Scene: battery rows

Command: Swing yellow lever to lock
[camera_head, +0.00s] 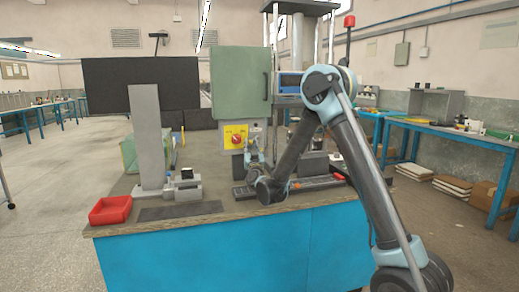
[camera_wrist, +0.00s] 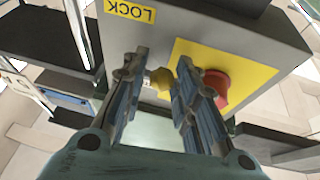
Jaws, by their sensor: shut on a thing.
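The yellow lever (camera_wrist: 160,78) shows between the fingers of my gripper (camera_wrist: 162,68) in the wrist view. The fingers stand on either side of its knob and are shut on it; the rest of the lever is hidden. It sits on a grey control box (camera_wrist: 225,30), beside a yellow LOCK label (camera_wrist: 130,11) that reads upside down. In the head view my gripper (camera_head: 251,150) is at the box front, right of the yellow plate (camera_head: 229,143); the lever is too small to make out there.
A red knob (camera_wrist: 215,86) on the yellow plate is close beside one finger. A green-grey cabinet (camera_head: 240,83) is above the box. A red tray (camera_head: 110,210) and a grey post (camera_head: 147,135) stand on the left of the bench.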

